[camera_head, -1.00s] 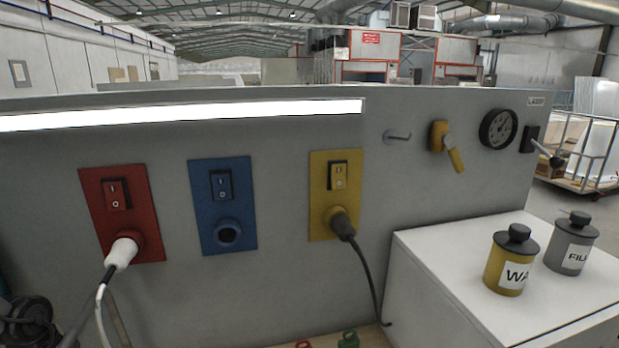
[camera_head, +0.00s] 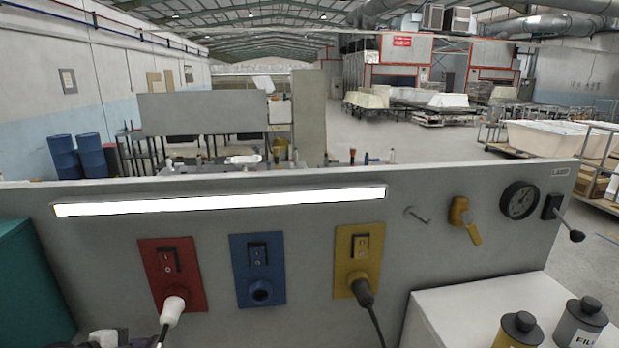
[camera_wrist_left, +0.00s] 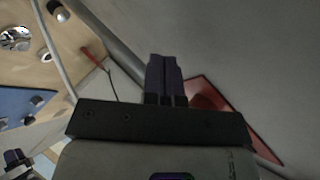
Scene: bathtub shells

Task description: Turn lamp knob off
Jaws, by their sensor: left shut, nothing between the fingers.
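The lamp is a lit white strip (camera_head: 220,201) along the top of the grey panel. At the panel's right end a black box (camera_head: 551,206) carries a lever with a round black knob (camera_head: 576,236); a small label above it is too small to read. I cannot tell for certain that this is the lamp knob. In the left wrist view my left gripper (camera_wrist_left: 165,62) has its dark fingers together and empty, with a red surface (camera_wrist_left: 238,118) behind them. Only a small part of my left arm shows at the bottom left of the head view. My right gripper is not in view.
Red (camera_head: 188,262), blue (camera_head: 272,285) and yellow (camera_head: 343,285) switch plates line the panel; cables leave the red and yellow ones. A yellow valve (camera_head: 461,212) and a gauge (camera_head: 519,200) sit right. Canisters (camera_head: 518,332) stand on a white cabinet (camera_head: 440,318).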

